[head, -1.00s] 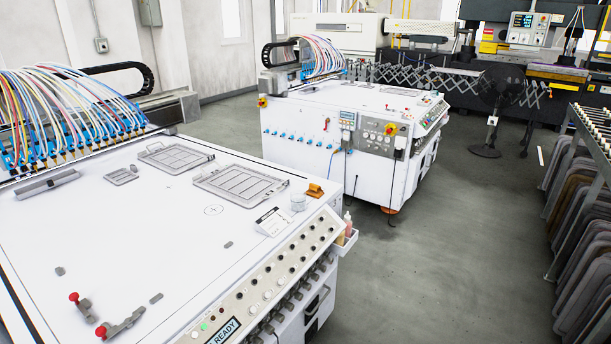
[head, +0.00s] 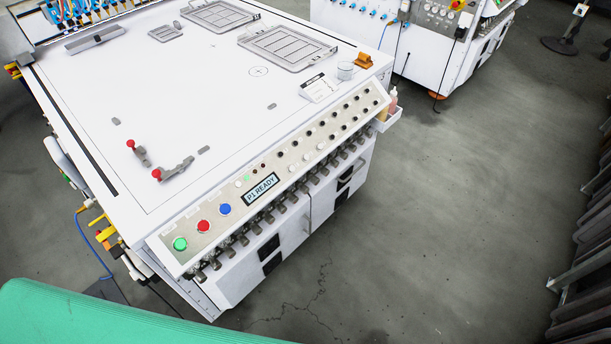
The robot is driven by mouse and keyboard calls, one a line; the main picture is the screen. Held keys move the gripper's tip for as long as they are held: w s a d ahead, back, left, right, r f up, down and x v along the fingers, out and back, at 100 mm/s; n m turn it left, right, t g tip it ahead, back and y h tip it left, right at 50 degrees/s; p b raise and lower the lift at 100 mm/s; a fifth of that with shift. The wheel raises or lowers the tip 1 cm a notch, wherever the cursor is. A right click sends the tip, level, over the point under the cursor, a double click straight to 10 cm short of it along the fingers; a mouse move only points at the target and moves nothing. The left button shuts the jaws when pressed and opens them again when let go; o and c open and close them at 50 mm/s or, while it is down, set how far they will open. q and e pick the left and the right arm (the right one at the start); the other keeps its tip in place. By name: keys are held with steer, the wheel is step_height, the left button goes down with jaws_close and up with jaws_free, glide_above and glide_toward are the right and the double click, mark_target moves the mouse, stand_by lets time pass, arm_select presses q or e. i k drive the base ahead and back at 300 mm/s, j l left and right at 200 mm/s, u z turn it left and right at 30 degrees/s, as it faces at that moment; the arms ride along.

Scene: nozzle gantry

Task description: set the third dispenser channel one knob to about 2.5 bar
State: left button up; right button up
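The near white dispenser machine (head: 180,110) fills the left and middle of the head view. Its sloped front panel (head: 225,207) carries rows of small dark and white knobs (head: 308,131), a display reading "P1 READY" (head: 261,189), and green (head: 180,244), red (head: 203,226) and blue (head: 225,209) buttons. A row of metal knobs or fittings (head: 255,228) runs along the panel's lower edge. I cannot tell which knob is the third channel's, nor read any pressure. Neither gripper is in view.
Two red-knobbed toggle clamps (head: 157,174), wire-frame trays (head: 288,47) and a small label stand (head: 318,88) sit on the machine top. A side holder with bottles (head: 388,112) juts out at the right corner. A green surface (head: 110,318) crosses the bottom left. Grey floor (head: 450,220) is open at right.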

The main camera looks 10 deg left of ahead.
mark_target(200, 277)
steer(key=u, duration=1.45)
